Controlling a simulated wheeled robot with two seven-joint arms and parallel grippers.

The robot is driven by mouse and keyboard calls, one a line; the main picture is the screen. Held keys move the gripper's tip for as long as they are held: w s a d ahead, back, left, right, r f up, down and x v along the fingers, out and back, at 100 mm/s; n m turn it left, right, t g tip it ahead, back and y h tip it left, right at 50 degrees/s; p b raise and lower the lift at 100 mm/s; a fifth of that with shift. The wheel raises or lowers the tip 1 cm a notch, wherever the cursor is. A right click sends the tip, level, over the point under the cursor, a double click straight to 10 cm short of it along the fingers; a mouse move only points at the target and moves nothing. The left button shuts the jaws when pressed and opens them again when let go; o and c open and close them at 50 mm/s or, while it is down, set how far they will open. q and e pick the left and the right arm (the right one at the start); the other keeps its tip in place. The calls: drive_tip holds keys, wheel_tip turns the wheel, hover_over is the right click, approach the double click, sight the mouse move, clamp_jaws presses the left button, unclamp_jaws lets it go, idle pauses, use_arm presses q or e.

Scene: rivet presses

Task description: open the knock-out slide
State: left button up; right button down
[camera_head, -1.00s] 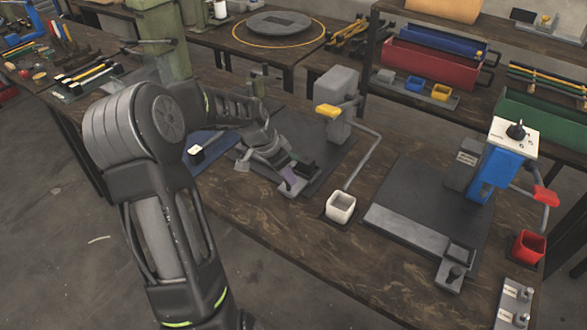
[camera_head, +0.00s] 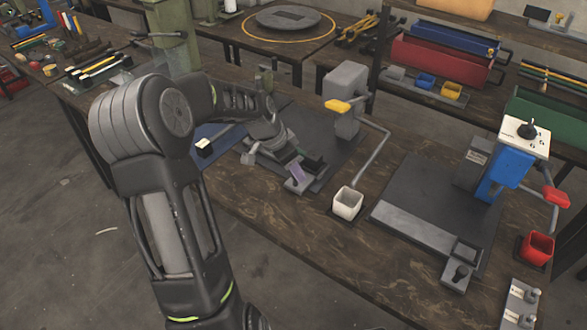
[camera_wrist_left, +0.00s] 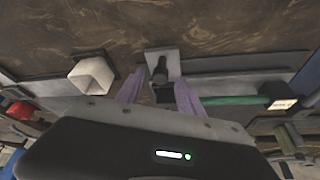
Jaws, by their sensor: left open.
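The left press (camera_head: 345,95) is grey with a yellow-tipped lever and stands on a dark base plate. At its near end is a small light-grey slide plate (camera_head: 297,186), mostly hidden behind my gripper in the head view. In the left wrist view, the slide plate (camera_wrist_left: 163,60) carries an upright black knob (camera_wrist_left: 160,72). My left gripper (camera_head: 296,172) is open, with purple fingers. In the left wrist view, the left gripper (camera_wrist_left: 158,93) has one finger on each side of the knob; contact cannot be told. My right gripper is not in view.
A white square cup (camera_head: 348,203) stands just right of the slide. A blue press (camera_head: 503,172) with its own knobbed slide (camera_head: 460,274) and a red cup (camera_head: 537,248) stand further right. A blue mat (camera_head: 212,143) lies to the left. Bare tabletop (camera_head: 290,232) lies in front.

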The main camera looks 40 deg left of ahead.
use_arm(q)
drive_tip(key=v, duration=0.7)
drive_tip(key=shift+r+b, duration=0.15)
drive_tip(key=shift+b, duration=0.3)
drive_tip(key=shift+s, duration=0.1)
